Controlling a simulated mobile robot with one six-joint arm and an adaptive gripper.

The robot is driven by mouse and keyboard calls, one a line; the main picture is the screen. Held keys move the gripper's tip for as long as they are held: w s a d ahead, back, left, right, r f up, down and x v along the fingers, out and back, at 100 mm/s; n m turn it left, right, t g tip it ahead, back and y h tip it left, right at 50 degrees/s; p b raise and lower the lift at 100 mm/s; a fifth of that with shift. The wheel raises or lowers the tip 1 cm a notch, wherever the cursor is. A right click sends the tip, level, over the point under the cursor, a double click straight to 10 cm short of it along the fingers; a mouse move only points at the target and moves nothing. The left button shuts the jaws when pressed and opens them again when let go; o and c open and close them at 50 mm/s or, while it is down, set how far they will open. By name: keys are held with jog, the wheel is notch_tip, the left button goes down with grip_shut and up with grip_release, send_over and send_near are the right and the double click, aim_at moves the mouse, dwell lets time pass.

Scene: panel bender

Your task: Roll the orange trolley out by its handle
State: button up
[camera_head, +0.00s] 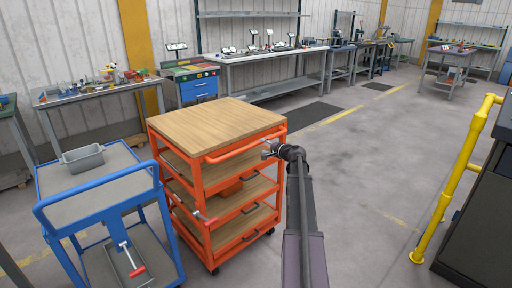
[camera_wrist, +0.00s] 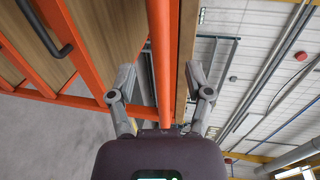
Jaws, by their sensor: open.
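The orange trolley (camera_head: 201,205) stands in the middle of the head view, with wooden shelves and an orange frame on casters. Its orange handle (camera_head: 247,147) is a bar along the upper edge facing my arm. My gripper (camera_head: 268,149) is at the right part of this handle. In the wrist view the handle (camera_wrist: 160,45) runs between the two spread fingers of my gripper (camera_wrist: 160,82), with space on both sides. The fingers are open and not closed on the bar. Whether the bar touches the palm is hard to tell.
A blue cart (camera_head: 98,178) with a grey bin (camera_head: 83,158) stands close to the trolley's left. A yellow rail (camera_head: 455,180) and a dark machine (camera_head: 478,215) are at the right. Workbenches line the back wall. The grey floor (camera_head: 365,165) right of the trolley is clear.

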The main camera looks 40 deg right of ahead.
aim_at(255, 144)
jog(key=shift+b+x, duration=0.5)
jog(key=shift+x, duration=2.6)
